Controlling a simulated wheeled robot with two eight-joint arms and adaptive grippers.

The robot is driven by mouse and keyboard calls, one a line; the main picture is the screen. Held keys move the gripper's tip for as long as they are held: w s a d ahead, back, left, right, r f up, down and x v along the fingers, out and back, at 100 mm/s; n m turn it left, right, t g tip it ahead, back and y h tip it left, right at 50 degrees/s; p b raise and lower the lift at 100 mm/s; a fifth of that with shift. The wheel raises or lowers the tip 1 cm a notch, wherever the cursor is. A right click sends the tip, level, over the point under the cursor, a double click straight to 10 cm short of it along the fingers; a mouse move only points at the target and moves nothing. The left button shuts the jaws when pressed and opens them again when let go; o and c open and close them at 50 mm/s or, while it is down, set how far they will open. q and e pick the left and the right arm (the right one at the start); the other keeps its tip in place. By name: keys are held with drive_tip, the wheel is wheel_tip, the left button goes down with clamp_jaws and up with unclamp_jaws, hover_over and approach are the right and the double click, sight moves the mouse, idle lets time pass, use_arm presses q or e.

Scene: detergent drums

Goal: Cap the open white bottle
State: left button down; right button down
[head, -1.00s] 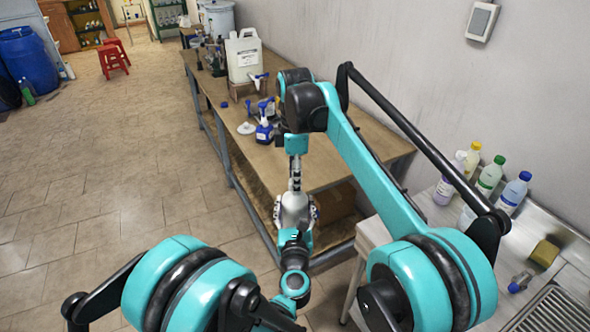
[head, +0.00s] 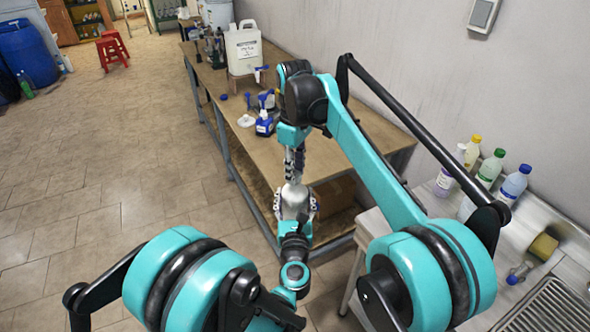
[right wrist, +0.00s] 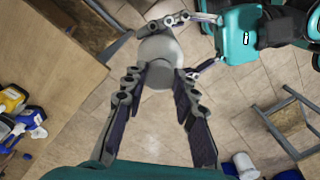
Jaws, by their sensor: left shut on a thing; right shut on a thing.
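The white bottle (head: 293,197) is held upright in front of the wooden table by my left gripper (head: 296,207), whose fingers lie on both sides of it. My right gripper (head: 294,170) comes down from above, pointing at the bottle's top. In the right wrist view its two long fingers (right wrist: 157,76) close in at the pale round top of the bottle (right wrist: 158,52). The cap is mostly hidden between the fingertips, and I cannot tell whether it sits on the neck. My left gripper's fingers also show beside the bottle there (right wrist: 188,42).
The wooden table (head: 345,165) carries a white jug (head: 243,52), a blue spray bottle (head: 264,124) and a white disc (head: 246,121). Several capped bottles, one green-capped (head: 490,168), stand by the steel sink (head: 545,310) at right. Open tiled floor (head: 120,170) lies to the left.

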drive_tip(key=m, duration=0.5)
drive_tip(key=shift+w, duration=0.1)
drive_tip(key=m, duration=0.9)
drive_tip(key=shift+m, duration=0.4)
drive_tip(key=m, duration=0.3)
drive_tip(key=c, duration=1.2)
unclamp_jaws()
drive_tip(key=shift+r, duration=2.25)
